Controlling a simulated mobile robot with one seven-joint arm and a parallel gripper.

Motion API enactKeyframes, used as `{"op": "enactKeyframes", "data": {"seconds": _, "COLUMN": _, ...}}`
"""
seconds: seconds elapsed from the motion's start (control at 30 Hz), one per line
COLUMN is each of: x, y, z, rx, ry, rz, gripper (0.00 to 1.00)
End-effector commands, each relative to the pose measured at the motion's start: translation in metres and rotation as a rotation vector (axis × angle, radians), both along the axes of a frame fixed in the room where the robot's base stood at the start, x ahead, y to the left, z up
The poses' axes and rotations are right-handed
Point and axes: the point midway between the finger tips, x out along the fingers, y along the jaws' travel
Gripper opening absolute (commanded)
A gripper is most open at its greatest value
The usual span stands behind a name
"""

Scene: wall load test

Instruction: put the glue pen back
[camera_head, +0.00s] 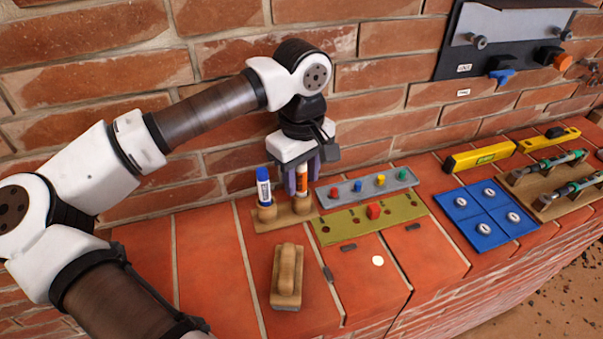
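An orange and white pen (302,182), which looks like the glue pen, stands upright over the right cup of a small wooden two-cup holder (284,222). Its lower end is at the cup; I cannot tell how deep it sits. My gripper (303,178) points down, with one finger on each side of the pen and no gap that I can see, so it looks shut on it. The fingers hide part of the pen. A white pen with a blue cap (263,187) stands in the left cup, slightly tilted, just left of my gripper.
A grey tray of coloured pegs (345,193) and an olive board with a red block (408,208) lie close on the right. A wooden block with a rounded handle (287,272) lies in front. A blue panel (470,232) is farther right. The brick wall rises close behind.

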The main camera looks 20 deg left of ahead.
Motion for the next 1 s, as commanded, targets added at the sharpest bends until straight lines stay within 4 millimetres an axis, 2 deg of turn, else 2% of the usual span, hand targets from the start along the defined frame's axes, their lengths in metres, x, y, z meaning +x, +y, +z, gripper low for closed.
{"op": "enactKeyframes", "data": {"seconds": 0.27, "x": 0.001, "y": 0.0, "z": 0.008, "rx": 0.001, "ry": -0.002, "rz": 0.001, "gripper": 0.39}}
{"op": "enactKeyframes", "data": {"seconds": 0.7, "x": 0.001, "y": 0.0, "z": 0.098, "rx": 0.0, "ry": -0.001, "rz": 0.001, "gripper": 0.39}}
{"op": "enactKeyframes", "data": {"seconds": 0.83, "x": 0.0, "y": 0.0, "z": 0.114, "rx": 0.001, "ry": -0.001, "rz": 0.001, "gripper": 0.39}}
{"op": "enactKeyframes", "data": {"seconds": 1.0, "x": 0.0, "y": 0.0, "z": 0.123, "rx": -0.001, "ry": 0.0, "rz": 0.0, "gripper": 0.39}}
